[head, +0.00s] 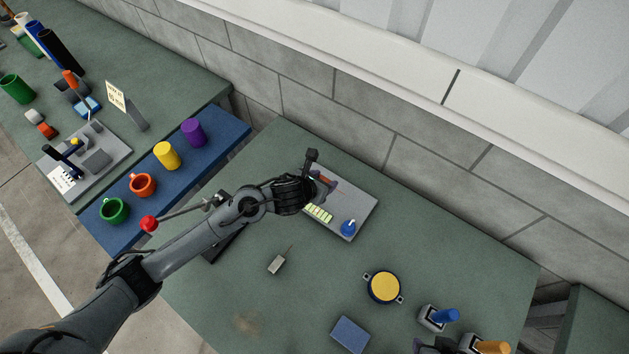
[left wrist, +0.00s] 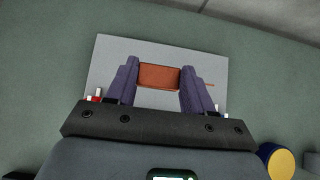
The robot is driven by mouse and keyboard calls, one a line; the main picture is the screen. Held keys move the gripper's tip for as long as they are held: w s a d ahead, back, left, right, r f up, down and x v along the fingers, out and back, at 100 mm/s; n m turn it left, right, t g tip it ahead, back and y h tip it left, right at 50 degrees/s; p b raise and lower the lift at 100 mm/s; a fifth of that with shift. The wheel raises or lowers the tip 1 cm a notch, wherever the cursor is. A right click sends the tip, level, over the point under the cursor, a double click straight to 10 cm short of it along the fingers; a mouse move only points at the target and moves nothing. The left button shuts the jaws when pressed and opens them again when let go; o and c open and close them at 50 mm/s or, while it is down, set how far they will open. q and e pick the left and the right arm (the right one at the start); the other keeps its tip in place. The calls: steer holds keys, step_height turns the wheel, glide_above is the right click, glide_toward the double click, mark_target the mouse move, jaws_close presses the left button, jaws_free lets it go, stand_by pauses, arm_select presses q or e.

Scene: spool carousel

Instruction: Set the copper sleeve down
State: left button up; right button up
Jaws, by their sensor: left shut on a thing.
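The copper sleeve (left wrist: 159,77) is a short reddish-brown piece lying crosswise between the two purple-grey fingers of my left gripper (left wrist: 159,82) in the left wrist view. The fingers are shut on its two ends. Behind it is a light grey plate (left wrist: 105,60). In the head view my left gripper (head: 320,184) is over the upper left part of the same plate (head: 358,201), and only a bit of the sleeve (head: 327,181) shows. I cannot tell whether the sleeve touches the plate.
The plate carries a pale segmented strip (head: 319,213) and a blue knob (head: 348,228). A small grey block (head: 277,263), a yellow-topped round pot (head: 383,287) and a blue block (head: 350,334) stand nearer. A blue mat (head: 127,233) with coloured cups is left.

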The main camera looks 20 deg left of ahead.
arm_select(q)
steer(key=w+a+f, duration=0.2)
steer(key=a, duration=0.1)
steer(key=shift+w+a+f, duration=0.1)
steer(key=shift+a+f, duration=0.2)
steer(key=shift+f, duration=1.95)
steer(key=shift+f, duration=0.1)
steer(key=o, duration=1.1)
